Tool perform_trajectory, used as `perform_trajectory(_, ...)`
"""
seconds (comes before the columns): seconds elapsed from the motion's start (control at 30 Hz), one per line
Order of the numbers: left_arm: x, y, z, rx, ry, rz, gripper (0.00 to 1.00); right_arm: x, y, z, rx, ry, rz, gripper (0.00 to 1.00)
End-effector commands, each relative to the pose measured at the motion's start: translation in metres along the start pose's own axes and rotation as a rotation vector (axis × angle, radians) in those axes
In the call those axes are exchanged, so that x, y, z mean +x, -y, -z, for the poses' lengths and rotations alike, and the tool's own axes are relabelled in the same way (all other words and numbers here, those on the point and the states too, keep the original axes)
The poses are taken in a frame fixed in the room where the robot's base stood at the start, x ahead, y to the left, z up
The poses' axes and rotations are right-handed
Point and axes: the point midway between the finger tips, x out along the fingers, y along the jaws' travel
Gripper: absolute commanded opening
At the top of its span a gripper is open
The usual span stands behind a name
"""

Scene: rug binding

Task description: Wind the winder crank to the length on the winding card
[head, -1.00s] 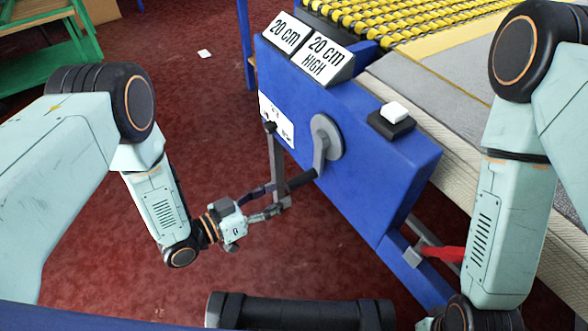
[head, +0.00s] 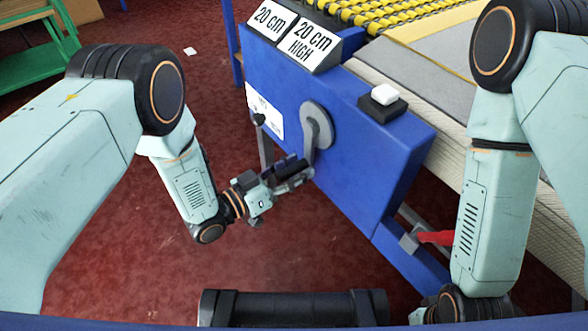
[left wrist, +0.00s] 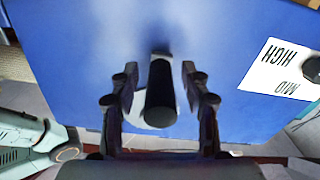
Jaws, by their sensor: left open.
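The winder crank (head: 317,124) has a grey disc and an arm hanging down on the blue panel. Its black handle points out and shows in the left wrist view (left wrist: 160,90). My left gripper (head: 302,172) is open around the handle, one finger on each side, with gaps showing in the left wrist view (left wrist: 160,95). Two white cards stand on top of the panel: one reads "20 cm" (head: 270,20), the other "20 cm HIGH" (head: 312,44). My right arm hangs at the right; its gripper is out of view.
A black knob (head: 259,119) sits on a white label (head: 276,118) left of the crank; HIGH and MID are legible in the wrist view. A white button (head: 384,95) on a black base tops the panel. A red-handled lever (head: 434,237) is lower right.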

Motion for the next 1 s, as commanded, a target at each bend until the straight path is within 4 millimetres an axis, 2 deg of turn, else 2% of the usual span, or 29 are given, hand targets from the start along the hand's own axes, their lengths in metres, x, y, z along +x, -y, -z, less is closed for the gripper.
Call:
perform_trajectory(0.17,-0.0002,0.0009,0.0005,0.0,0.0,0.0,0.46,-0.0003,0.0,0.0001,0.0,0.0,0.0,0.4)
perform_trajectory(0.7,-0.0006,0.0005,0.0,0.0,0.001,0.0,0.0,-0.0004,0.0,0.0002,0.0,0.0,0.0,0.4)
perform_trajectory(1.0,-0.0006,0.0004,-0.0001,0.0,0.001,0.0,0.0,-0.0003,0.0,0.0002,0.0,0.0,0.0,0.4)
